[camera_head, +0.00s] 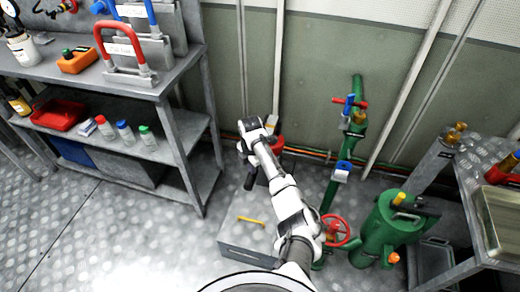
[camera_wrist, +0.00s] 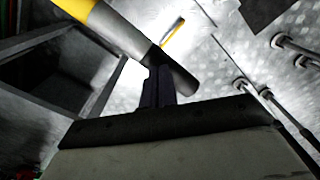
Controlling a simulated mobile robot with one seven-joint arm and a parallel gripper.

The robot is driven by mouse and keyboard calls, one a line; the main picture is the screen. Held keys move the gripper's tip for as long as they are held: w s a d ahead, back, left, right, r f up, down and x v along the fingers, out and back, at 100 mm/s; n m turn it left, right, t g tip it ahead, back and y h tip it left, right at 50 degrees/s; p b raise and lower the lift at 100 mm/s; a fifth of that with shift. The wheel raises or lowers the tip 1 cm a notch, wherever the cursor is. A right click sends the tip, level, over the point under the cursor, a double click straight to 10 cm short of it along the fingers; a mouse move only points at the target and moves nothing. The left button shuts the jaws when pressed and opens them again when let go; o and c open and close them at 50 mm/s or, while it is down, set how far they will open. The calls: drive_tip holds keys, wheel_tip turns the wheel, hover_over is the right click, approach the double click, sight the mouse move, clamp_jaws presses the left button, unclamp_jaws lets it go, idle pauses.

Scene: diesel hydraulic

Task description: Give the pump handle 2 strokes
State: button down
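In the wrist view a round bar, the pump handle (camera_wrist: 119,33), comes in from the top left. It is yellow at the top, then grey, with a dark lower end. My gripper's dark fingers (camera_wrist: 157,84) overlap the bar near that end. They line up close together, and I cannot tell whether they are clamped on it. In the head view my gripper (camera_head: 250,166) is low, beside a dark hanging grip end. My arm hides most of the pump behind it; a red part (camera_head: 277,143) shows just to the right.
A grey box with a yellow handle (camera_head: 251,221) stands on the floor below my arm. Green pipework with a red handwheel (camera_head: 336,231) and a green tank (camera_head: 388,232) are at the right. A metal workbench (camera_head: 150,88) stands left. The floor at front left is clear.

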sight(252, 177)
drive_tip(key=shift+s+f+b, duration=0.2)
drive_tip(key=shift+f+b, duration=1.05)
drive_tip(key=shift+f, duration=1.25)
wheel_tip(252, 177, up, 16)
drive_tip(key=w+p, duration=0.1)
drive_tip(key=p, duration=1.1)
drive_tip(key=shift+w+d, duration=0.15)
drive_tip(key=shift+r, duration=0.15)
wheel_tip(252, 177, up, 5)
drive_tip(key=p, duration=0.2)
drive_tip(key=shift+p, duration=0.3)
